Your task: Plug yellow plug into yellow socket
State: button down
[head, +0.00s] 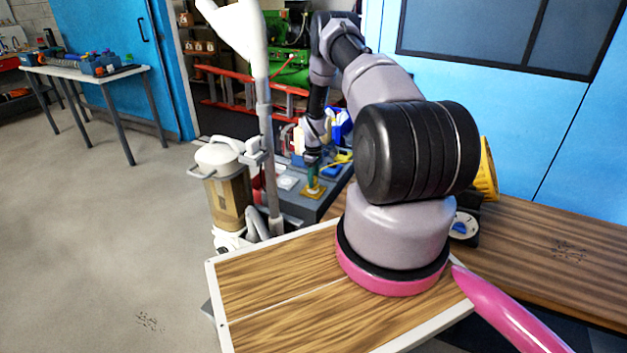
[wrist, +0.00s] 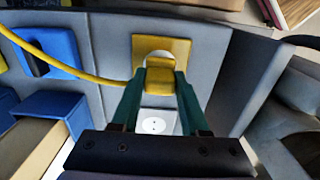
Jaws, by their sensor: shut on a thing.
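My gripper (wrist: 160,84) is shut on the yellow plug (wrist: 160,68), with one dark green finger on each side of it. A yellow cable (wrist: 75,72) runs from the plug to the left. The yellow socket (wrist: 182,48) is a square yellow plate with a pale round face. The plug covers the lower part of that face, and I cannot tell whether it is seated or just in front. In the head view my gripper (head: 313,172) points down right over the yellow socket (head: 313,193). The plug is too small to make out there.
A white socket (wrist: 156,122) lies between my fingers, beside the yellow one; it also shows in the head view (head: 287,183). A blue socket (wrist: 48,57) and a blue bin (wrist: 52,108) are at the left.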

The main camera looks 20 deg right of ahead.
jog(key=shift+f, duration=0.6)
jog(key=shift+c, duration=1.7)
grip_release()
notch_tip(320, 180, up, 11)
jog(key=shift+f, duration=0.1)
